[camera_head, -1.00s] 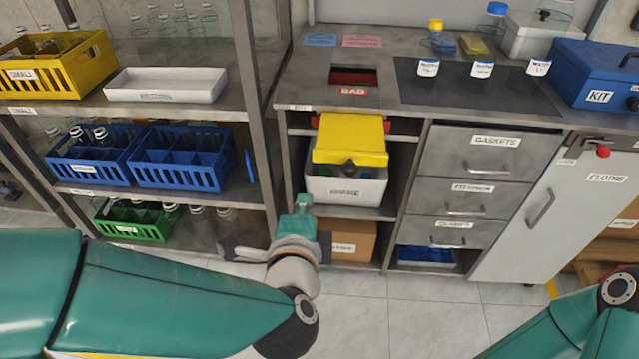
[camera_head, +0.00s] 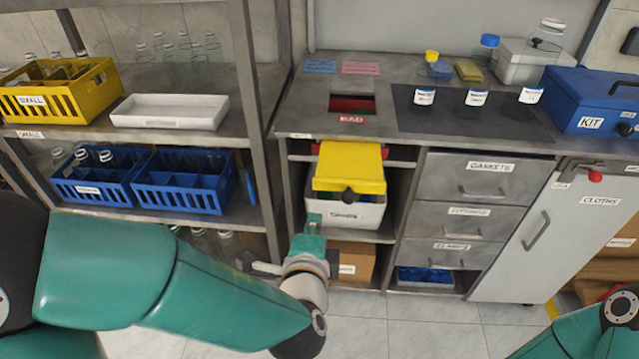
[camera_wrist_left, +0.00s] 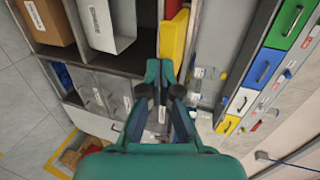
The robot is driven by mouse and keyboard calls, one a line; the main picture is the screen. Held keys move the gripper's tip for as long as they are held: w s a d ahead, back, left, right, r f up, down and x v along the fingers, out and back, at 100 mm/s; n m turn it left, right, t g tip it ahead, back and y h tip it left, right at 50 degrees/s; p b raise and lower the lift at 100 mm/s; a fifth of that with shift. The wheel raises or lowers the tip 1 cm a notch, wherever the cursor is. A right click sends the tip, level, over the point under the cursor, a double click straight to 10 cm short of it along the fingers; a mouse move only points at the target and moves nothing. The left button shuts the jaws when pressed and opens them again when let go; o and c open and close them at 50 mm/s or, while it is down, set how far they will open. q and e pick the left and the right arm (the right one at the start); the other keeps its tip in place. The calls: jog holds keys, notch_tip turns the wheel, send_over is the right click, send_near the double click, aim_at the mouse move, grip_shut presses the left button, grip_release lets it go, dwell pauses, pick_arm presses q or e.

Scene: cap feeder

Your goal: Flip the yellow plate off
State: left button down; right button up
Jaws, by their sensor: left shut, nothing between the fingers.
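The yellow plate (camera_head: 349,170) lies tilted over a white labelled bin (camera_head: 350,213) on the shelf under the workbench. It covers the bin's back part, and a dark round thing shows at its front edge. In the left wrist view the plate (camera_wrist_left: 174,38) stands beyond the fingers, beside the white bin (camera_wrist_left: 106,30). My left gripper (camera_head: 314,222) is shut and empty, just in front of and below the bin's left front corner. My right gripper is out of view.
A metal shelf post (camera_head: 262,130) stands left of the bin. Drawers (camera_head: 485,180) stand on its right. A cardboard box (camera_head: 350,262) is on the lower shelf. The bench top (camera_head: 300,105) above has a cut-out marked BAD. Floor in front is free.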

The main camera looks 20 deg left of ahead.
aim_at(321, 188)
pick_arm(q)
jog(key=p+x, duration=0.2)
jog(key=x, duration=0.6)
jog(key=shift+w+r, duration=0.1)
jog(key=shift+w, duration=0.05)
jog(key=shift+w+a, duration=0.15)
jog(key=shift+w, duration=0.75)
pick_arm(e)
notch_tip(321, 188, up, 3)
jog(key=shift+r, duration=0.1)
